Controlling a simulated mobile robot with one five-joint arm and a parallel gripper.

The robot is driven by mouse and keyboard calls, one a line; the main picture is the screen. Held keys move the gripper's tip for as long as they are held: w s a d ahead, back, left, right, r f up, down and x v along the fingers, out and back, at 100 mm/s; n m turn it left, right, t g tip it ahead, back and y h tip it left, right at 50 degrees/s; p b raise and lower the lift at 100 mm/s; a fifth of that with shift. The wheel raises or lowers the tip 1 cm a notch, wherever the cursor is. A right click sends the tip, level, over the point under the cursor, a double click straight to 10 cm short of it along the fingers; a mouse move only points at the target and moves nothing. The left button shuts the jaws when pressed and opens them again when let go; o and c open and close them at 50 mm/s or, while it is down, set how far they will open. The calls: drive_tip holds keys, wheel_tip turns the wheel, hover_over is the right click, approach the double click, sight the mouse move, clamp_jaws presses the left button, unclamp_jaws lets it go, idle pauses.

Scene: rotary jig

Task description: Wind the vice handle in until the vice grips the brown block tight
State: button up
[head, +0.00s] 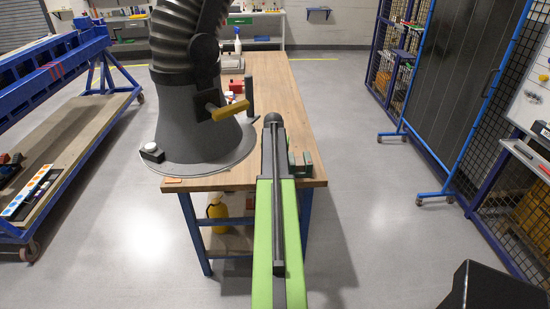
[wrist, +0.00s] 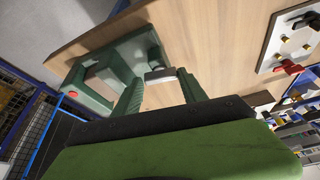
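A dark green vice-like frame (wrist: 145,50) stands near the bench edge in the wrist view, with a red dot on one end. A small dark green thing (head: 301,163), perhaps the same vice, shows in the head view beside my arm. In the wrist view my gripper (wrist: 161,82) appears as two dark green fingers close to the frame.
A wooden bench (head: 275,88) carries a large dark cone-shaped machine (head: 205,139) left of my arm, with a tan bar (head: 230,111) on it. A panel with red and black parts (wrist: 295,45) lies on the bench. The floor right of the bench is clear.

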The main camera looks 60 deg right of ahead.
drive_tip(key=o, duration=0.3)
drive_tip(key=shift+o, duration=0.2)
drive_tip(key=p+v, duration=1.6)
drive_tip(key=v, duration=0.1)
drive_tip(key=shift+r, duration=0.25)
